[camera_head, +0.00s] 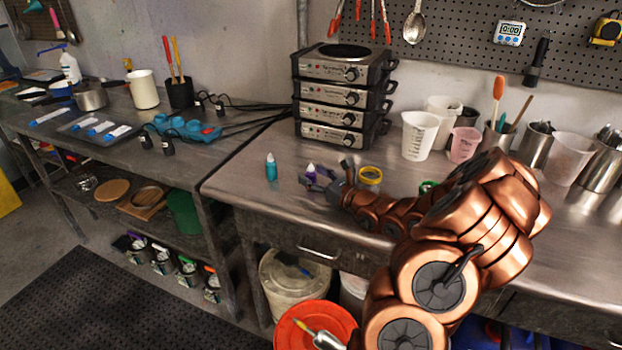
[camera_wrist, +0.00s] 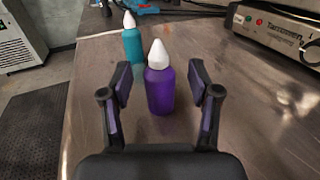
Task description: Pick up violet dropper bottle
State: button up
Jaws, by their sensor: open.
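The violet dropper bottle (camera_wrist: 160,90) with a white cone cap stands upright on the steel table in the wrist view. My gripper (camera_wrist: 162,82) is open, with one finger on each side of the bottle and a visible gap on both sides. In the head view the violet bottle (camera_head: 310,173) is partly hidden by my gripper (camera_head: 318,180), which reaches it from the right. A teal dropper bottle (camera_head: 271,170) stands upright to its left; it also shows behind and to the left in the wrist view (camera_wrist: 132,46).
A stack of hot plates (camera_head: 343,97) stands behind the bottles. A yellow tape roll (camera_head: 370,175) lies beside my wrist. White measuring cups (camera_head: 419,136) stand further right. The table's left edge (camera_head: 208,188) is near the teal bottle. The table front left is bare.

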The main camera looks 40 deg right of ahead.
grip_shut()
dwell(0.6)
jog(key=shift+r, duration=0.1)
